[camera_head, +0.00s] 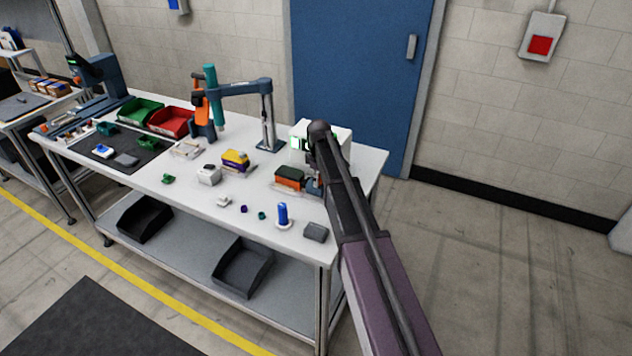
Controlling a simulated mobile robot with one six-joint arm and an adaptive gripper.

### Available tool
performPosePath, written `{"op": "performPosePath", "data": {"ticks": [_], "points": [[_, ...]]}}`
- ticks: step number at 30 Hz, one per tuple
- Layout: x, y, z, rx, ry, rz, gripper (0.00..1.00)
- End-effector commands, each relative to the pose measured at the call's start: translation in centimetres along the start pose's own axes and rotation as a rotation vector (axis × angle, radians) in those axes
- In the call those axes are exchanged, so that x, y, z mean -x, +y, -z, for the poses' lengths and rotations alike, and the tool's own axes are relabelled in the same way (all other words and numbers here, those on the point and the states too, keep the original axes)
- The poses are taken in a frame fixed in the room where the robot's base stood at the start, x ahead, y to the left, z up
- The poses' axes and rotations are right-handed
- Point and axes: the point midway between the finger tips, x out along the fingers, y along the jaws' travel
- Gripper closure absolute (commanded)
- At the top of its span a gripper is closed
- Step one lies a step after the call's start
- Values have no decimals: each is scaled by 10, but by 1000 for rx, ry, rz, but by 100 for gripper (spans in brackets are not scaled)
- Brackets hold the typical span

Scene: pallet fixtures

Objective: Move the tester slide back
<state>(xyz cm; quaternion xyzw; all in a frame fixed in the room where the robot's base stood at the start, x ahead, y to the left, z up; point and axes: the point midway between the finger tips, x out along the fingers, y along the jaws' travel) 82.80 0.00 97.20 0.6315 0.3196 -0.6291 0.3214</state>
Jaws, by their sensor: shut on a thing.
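The tester (299,143) is a white box with a lit green display near the back right of the white table. My arm hides much of it. In front of it, an orange and dark green block (289,177) sits at the slide area, on a low grey base. My gripper (314,186) is just right of this block, low over the table and mostly hidden by my arm. It appears shut on the tester slide. The slide's handle and the fingertips are too small and covered to see clearly.
A blue cylinder on a white base (283,215) and a grey box (316,232) stand at the front right edge. A yellow and purple block (236,160) and a jointed arm stand (267,115) are to the left. Small parts lie between.

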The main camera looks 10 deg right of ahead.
Motion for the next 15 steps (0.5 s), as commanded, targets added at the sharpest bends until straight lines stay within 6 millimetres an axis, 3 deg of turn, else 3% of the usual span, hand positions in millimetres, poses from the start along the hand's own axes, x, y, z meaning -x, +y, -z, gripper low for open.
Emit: {"op": "performPosePath", "data": {"ticks": [15], "points": [[-2, -5, -17, 2, -2, 9, 100]]}}
